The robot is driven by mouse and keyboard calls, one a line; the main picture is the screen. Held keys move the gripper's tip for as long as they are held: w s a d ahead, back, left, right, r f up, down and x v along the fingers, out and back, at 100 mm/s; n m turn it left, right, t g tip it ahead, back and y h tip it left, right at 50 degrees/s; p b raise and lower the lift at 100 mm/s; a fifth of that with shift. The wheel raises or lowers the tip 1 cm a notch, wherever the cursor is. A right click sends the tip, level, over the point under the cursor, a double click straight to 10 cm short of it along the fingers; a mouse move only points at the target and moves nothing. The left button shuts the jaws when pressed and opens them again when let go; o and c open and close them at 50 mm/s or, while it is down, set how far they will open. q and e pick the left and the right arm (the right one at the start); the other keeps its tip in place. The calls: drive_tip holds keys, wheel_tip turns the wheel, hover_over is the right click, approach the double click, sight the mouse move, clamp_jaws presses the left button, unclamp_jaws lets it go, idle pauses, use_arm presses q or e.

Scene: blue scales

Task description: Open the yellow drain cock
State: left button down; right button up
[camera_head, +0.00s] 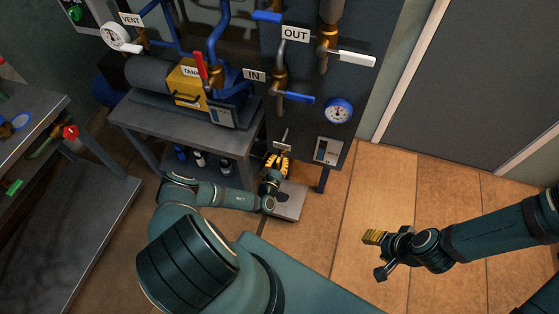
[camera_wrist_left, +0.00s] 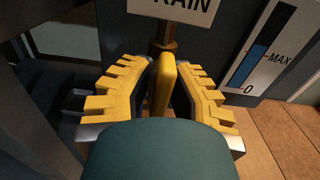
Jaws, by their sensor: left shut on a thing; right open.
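The yellow drain cock's lever (camera_wrist_left: 162,88) shows in the left wrist view, below a brass pipe fitting (camera_wrist_left: 163,45) and a label ending in "RAIN" (camera_wrist_left: 178,10). The lever points towards the wrist camera. My left gripper (camera_wrist_left: 163,78) has its yellow toothed fingers on both sides of the lever and is shut on it. In the head view, my left gripper (camera_head: 277,163) is low at the panel's foot and hides most of the cock. My right gripper (camera_head: 377,245) is open and empty above the floor at the right.
A grey bench (camera_head: 165,125) with a yellow and blue tank unit stands left of the left gripper. Blue-handled valves and a round gauge (camera_head: 338,110) are on the panel above. A level gauge (camera_head: 328,151) is just right of the cock. The tiled floor at right is clear.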

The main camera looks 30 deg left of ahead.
use_arm(q)
drive_tip(key=c, duration=1)
unclamp_jaws()
drive_tip(key=shift+c, duration=0.2)
drive_tip(key=v, duration=1.2)
